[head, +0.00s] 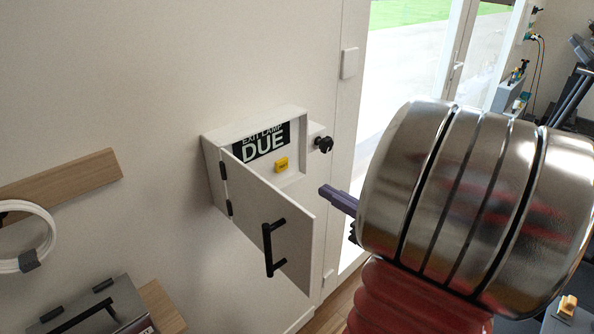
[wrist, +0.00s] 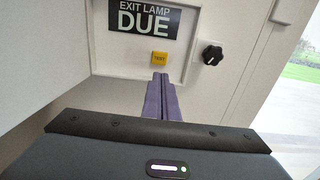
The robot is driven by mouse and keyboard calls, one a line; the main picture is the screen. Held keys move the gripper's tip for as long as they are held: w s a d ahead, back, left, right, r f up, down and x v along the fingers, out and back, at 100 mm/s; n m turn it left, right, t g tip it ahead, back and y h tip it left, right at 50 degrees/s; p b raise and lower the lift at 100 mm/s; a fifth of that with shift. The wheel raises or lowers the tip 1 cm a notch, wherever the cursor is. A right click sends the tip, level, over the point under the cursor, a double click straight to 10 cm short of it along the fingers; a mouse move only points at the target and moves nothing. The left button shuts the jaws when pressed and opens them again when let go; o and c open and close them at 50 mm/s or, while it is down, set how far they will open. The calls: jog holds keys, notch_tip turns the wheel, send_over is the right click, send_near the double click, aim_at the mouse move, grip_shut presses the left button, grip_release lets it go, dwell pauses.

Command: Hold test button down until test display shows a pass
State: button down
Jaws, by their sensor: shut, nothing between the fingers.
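The yellow test button (head: 282,165) sits inside an open white wall box (head: 213,160), below the test display (head: 262,142). The display reads "EXIT LAMP DUE" in white on black. In the wrist view the button (wrist: 160,58) is marked "TEST" and the display (wrist: 145,18) is above it. My gripper (wrist: 160,76) is shut and empty; its purple fingertips appear just below the button in that view. In the head view my gripper (head: 325,191) is to the right of the button, with a visible gap between them. The button does not look covered.
The box door (head: 270,215) hangs open toward the lower right, with a black handle (head: 268,248). A black knob (head: 323,144) is right of the box. A wooden shelf (head: 75,180) and a coiled white cable (head: 45,240) are at left. A glass door stands at right.

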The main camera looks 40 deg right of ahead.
aim_at(284, 166)
jog(key=shift+w+a, duration=0.2)
jog(key=shift+w, duration=6.2)
jog(key=shift+d, duration=0.1)
